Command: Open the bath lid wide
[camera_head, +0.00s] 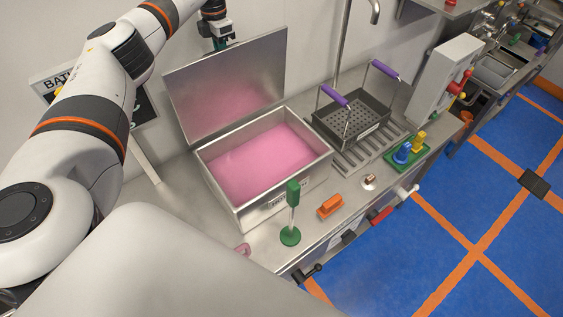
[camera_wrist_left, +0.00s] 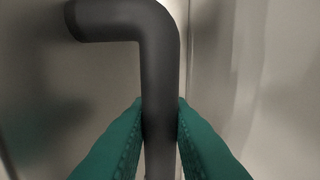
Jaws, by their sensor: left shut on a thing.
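The bath (camera_head: 235,200) is a steel box holding pink liquid, on the bench at centre. Its steel lid (camera_head: 215,80) stands up along the back edge, well open, with a pink reflection on its inner face. My left gripper (camera_head: 222,44) is behind the lid's top edge, partly hidden. In the left wrist view, the green fingers of my left gripper (camera_wrist_left: 160,130) are shut on a dark grey bent handle (camera_wrist_left: 158,60). The lid's outer face seems to be the grey surface beside it. My right gripper is not in view.
Right of the bath is a dark perforated basket (camera_head: 352,120) with purple handles on a slatted rack. In front stand a green stand (camera_head: 291,215) and an orange block (camera_head: 330,206). A wall (camera_head: 270,15) is close behind the lid.

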